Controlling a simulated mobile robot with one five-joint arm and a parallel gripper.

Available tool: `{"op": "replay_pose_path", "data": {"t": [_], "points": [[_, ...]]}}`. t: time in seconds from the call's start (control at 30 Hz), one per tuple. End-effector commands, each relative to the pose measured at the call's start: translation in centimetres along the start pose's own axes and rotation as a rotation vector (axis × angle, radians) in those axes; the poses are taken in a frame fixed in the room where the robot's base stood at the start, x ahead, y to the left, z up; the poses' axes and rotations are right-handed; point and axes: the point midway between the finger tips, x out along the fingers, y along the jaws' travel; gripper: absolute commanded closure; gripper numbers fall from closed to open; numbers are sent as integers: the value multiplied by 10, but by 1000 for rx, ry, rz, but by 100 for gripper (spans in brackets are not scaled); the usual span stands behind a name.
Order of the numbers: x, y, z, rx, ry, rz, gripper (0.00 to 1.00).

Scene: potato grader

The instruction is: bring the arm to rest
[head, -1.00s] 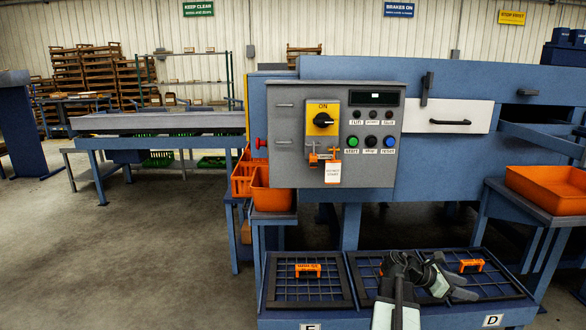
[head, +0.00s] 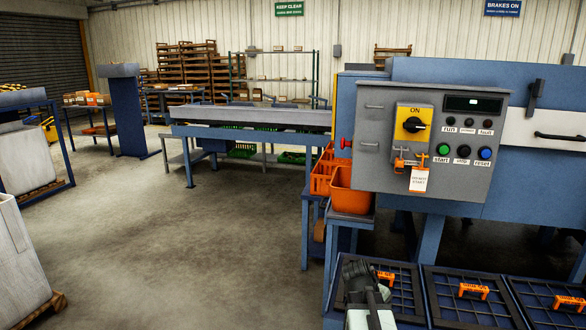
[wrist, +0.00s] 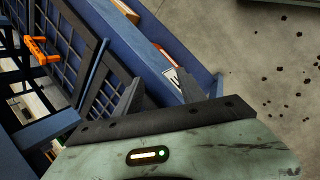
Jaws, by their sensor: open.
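My arm shows at the bottom of the head view, its dark wrist and gripper (head: 362,282) drawn in close above the left end of the low blue bench. The fingertips are hard to make out there. In the wrist view my gripper (wrist: 160,90) has its two dark fingers apart, with nothing between them. Below it are the blue bench edge and a dark grid cover (wrist: 70,60) with an orange handle (wrist: 40,50). Whether anything touches the bench cannot be told.
The grey control panel (head: 385,150) stands ahead on the right, its switch at ON and a tag hanging from it. An orange bin (head: 350,192) sits below its left side. Grid covers (head: 465,312) line the bench. Open concrete floor (head: 190,240) lies to the left.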

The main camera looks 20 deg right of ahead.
Motion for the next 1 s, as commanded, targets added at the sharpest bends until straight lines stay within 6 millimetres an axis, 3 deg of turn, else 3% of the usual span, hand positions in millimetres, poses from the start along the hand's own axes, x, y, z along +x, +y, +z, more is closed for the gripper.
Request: {"op": "replay_pose_path", "data": {"t": [0.03, 0.1, 0.2, 0.5, 0.53, 0.6, 1.0], "points": [[-14, -33, -24, 39, 42, -46, 53], [-31, -75, -50, 107, 86, -119, 53], [-54, -128, -77, 183, 122, -217, 53], [-110, -248, -113, 325, 128, -444, 53], [-115, -258, -115, 335, 124, -462, 53], [-91, -267, -120, 343, 122, -464, 53], [-33, -290, -132, 343, 123, -461, 53]]}}
